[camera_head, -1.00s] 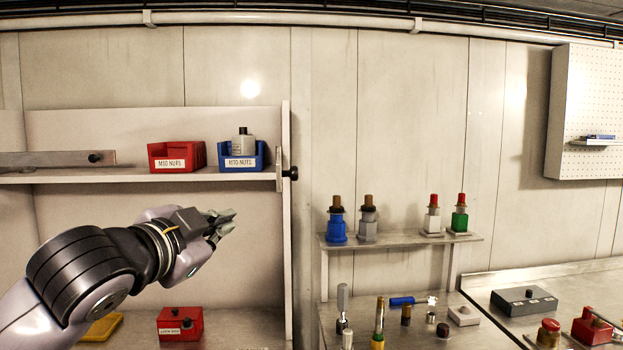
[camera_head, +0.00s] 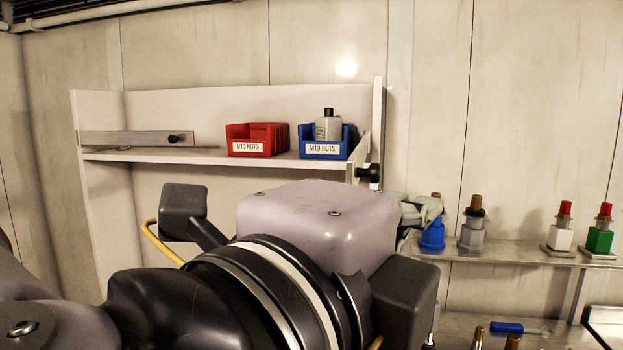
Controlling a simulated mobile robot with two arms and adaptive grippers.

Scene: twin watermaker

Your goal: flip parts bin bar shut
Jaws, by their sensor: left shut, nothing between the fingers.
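A two-level parts shelf holds a red bin (camera_head: 252,140) and a blue bin (camera_head: 322,148), both labelled M10 NUTS. A metal bar (camera_head: 115,139) with a black knob lies along the shelf front at the left. A second bar (camera_head: 356,163), at the right post, is seen nearly end-on and sticks out towards me; its black knob (camera_head: 368,173) faces right. My left gripper (camera_head: 424,209) is right of the post and lower than that knob in the picture, apart from it. It is shut and empty, partly hidden by my arm. My right gripper is out of view.
A grey bottle (camera_head: 328,126) stands in the blue bin. Right of the post, a metal rack (camera_head: 510,252) carries a blue, a grey, a white and a green fitting. The blue fitting (camera_head: 432,236) is close behind my left fingers in the picture.

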